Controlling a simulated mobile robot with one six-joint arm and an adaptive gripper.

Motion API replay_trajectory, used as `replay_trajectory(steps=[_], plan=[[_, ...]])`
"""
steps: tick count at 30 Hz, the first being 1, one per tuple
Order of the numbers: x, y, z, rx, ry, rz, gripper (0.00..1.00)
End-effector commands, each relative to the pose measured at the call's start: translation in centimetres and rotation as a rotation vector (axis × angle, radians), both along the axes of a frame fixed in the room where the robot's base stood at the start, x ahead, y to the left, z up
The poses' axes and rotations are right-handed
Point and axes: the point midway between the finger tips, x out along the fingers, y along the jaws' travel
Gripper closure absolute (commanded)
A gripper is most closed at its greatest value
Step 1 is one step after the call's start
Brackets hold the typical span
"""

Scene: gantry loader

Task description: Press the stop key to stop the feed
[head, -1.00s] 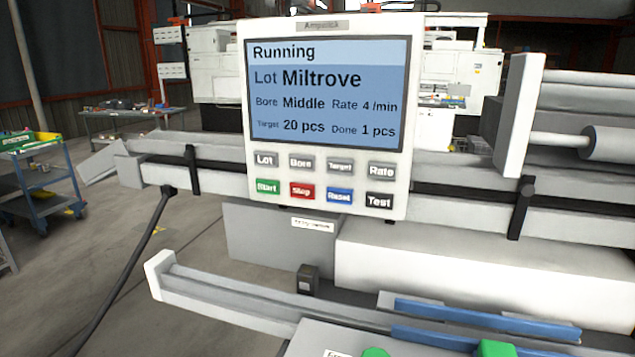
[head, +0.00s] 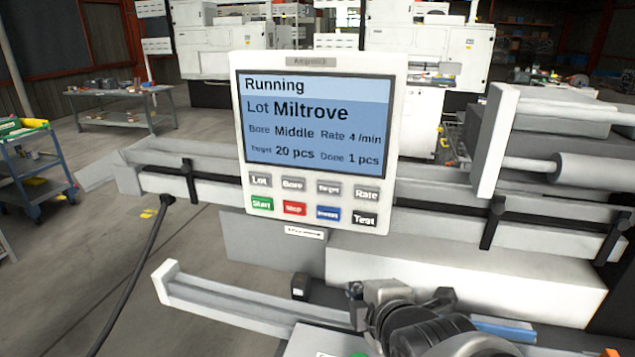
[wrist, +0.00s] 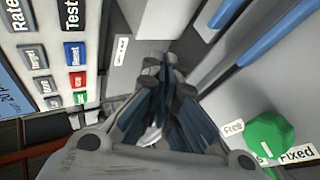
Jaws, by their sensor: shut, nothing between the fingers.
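The control panel (head: 228,130) stands upright in the head view. Its screen (head: 315,125) reads Running, Lot Miltrove, Bore Middle, Rate 4 /min, Target 20 pcs, Done 1 pcs. The red Stop key (head: 294,208) is in the lower row, between the green Start key (head: 262,203) and the blue Reset key (head: 327,215). In the wrist view the panel is turned on its side, with the red key (wrist: 78,80) at the left. My gripper (wrist: 165,65) is shut and empty, apart from the panel. In the head view my arm shows at the bottom, right of and below the keys.
A rail (head: 230,300) runs below the panel. A green knob (wrist: 268,137) by Free and Fixed labels is at the right in the wrist view. A blue bar (head: 505,328) lies beside my arm. A blue cart (head: 40,185) stands far left.

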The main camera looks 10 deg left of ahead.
Motion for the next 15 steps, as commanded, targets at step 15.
replay_trajectory(steps=[15], plan=[[0.7, 16.2, 5.1, -0.617, -0.807, 0.664, 1.00]])
